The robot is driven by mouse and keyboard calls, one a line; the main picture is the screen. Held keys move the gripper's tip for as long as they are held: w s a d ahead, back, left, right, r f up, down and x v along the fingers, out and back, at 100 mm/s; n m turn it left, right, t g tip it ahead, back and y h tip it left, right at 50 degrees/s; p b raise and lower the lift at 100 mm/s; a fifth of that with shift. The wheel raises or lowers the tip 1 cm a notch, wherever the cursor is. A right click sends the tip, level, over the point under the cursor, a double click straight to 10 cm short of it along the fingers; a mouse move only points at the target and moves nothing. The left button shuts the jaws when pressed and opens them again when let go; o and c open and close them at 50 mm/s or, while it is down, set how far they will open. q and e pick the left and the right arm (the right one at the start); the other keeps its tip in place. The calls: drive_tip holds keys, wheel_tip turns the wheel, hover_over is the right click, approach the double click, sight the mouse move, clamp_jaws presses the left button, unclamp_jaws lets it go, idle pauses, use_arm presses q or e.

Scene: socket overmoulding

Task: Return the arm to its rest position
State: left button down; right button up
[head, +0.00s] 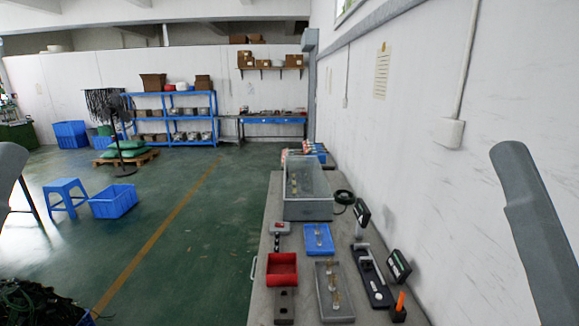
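Only grey links of my two arms show in the head view, one at the left edge and one at the right edge. Neither gripper is in the picture, so their fingers and anything they might hold are hidden. The right arm link stands raised in front of the white wall, apart from the workbench (262,212). The left arm link is cut off by the picture's edge.
The bench along the right wall holds a grey bin (308,211), a red tray (282,270), a blue tray (319,239), a grey tray (334,303) with brass-coloured parts and a black fixture (371,278). A blue stool (65,190) and blue crate (113,201) stand left. Green floor is open between.

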wheel_tip(320, 180, up, 22)
drive_tip(key=p, duration=1.8)
drive_tip(key=shift+r+p, duration=0.2)
drive_tip(key=shift+p, duration=0.2)
drive_tip(key=shift+f, duration=0.1)
